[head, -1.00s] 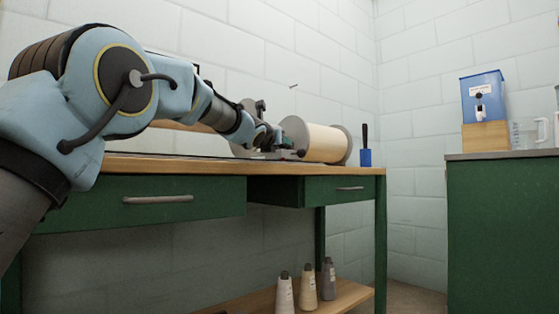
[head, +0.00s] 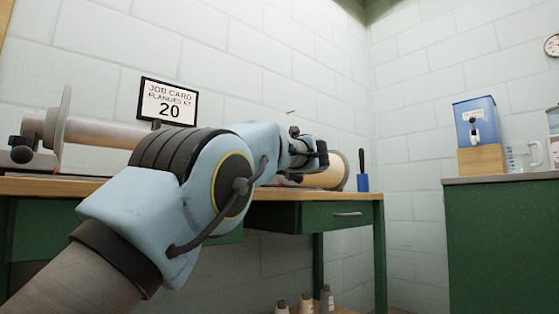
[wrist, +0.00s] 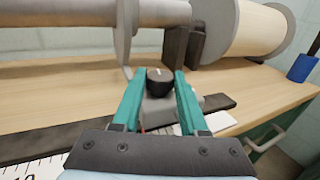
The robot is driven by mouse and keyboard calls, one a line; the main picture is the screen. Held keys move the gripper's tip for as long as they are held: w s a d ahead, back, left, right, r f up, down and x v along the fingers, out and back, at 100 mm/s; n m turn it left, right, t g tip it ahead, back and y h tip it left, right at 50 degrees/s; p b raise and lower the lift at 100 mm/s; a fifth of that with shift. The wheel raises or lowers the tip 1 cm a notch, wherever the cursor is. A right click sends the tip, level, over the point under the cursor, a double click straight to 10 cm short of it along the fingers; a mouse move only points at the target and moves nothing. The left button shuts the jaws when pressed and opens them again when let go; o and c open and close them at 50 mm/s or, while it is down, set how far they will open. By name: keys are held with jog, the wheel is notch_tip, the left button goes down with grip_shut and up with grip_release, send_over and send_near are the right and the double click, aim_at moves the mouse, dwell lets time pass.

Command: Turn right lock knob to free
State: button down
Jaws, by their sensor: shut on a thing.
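The right lock knob (wrist: 160,78) is round and black, with a pale mark on its top, and sits on a grey block (wrist: 157,112) in the wrist view. My gripper (wrist: 160,88) has its two teal fingers on either side of the knob, shut on it. In the head view the dark end of my arm (head: 312,156) is over the bench at the right roller end; the knob and fingers cannot be made out there.
A grey beam (wrist: 90,15) and a cream-wound drum (wrist: 258,30) lie behind the knob. A scale strip (wrist: 35,170) runs in front. A blue pot (head: 362,182) stands at the bench's right end.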

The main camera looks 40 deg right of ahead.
jog(key=n+y+p, duration=0.1)
jog(key=t+y+p, duration=0.1)
jog(key=p, duration=0.1)
jog(key=shift+d+r+n+y, duration=0.15)
jog(key=shift+r+n+y, duration=0.15)
jog(key=shift+n, duration=0.1)
jog(key=shift+f+n+y+p, duration=0.3)
jog(key=shift+y+p, duration=0.2)
jog(key=shift+p, duration=0.25)
jog(key=shift+f, duration=0.1)
jog(key=shift+c, duration=2.2)
grip_release()
jog(key=v, duration=1.1)
jog(key=shift+p, duration=0.35)
jog(key=shift+d+f, duration=0.15)
